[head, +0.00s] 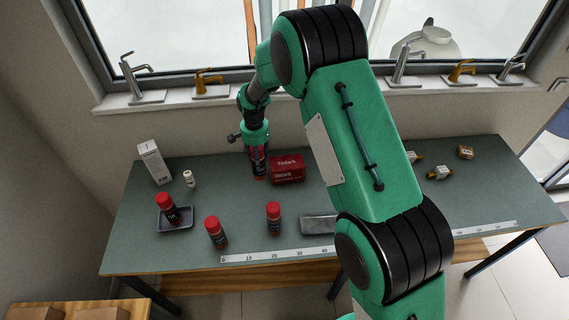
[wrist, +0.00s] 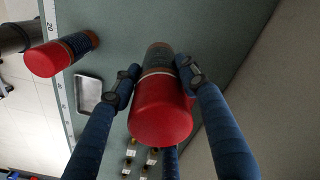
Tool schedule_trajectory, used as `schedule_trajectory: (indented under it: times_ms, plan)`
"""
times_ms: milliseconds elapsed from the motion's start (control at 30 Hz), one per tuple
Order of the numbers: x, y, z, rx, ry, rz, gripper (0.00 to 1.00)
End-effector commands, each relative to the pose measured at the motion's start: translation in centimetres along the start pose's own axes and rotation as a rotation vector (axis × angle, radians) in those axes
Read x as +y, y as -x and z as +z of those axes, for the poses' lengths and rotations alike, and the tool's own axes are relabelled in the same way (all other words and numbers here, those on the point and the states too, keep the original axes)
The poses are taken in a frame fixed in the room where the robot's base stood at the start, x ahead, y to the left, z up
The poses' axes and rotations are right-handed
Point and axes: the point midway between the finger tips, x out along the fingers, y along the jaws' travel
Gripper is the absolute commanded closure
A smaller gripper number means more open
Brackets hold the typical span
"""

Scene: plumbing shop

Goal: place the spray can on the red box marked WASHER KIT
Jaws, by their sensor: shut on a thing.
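My gripper (head: 258,160) is shut on a spray can with a red cap (wrist: 160,120), its fingers on both sides of the can in the wrist view. In the head view the held can (head: 260,172) shows dark and partly hidden between the fingers, just left of the red box (head: 287,170). I cannot tell whether its base touches the table. The red box lies on the table near the back, with white print too small to read surely. I cannot make out the box in the wrist view.
Red-capped cans stand at the front (head: 215,232) and middle (head: 273,218); another (head: 168,208) is in a dark tray (head: 175,226). A white carton (head: 154,162) and small white bottle (head: 189,179) are at left. A metal tray (head: 316,224) and ruler (head: 290,253) lie in front.

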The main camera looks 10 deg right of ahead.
Motion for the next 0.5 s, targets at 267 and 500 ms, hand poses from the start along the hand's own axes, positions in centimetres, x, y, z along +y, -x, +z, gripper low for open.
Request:
schedule_trajectory:
  times_ms: [267, 500]
  plan:
    - [7.6, 1.8, -0.3, 0.001, -0.177, -0.001, 0.92]
    - [13.5, 2.8, 0.2, 0.000, -0.320, -0.001, 0.92]
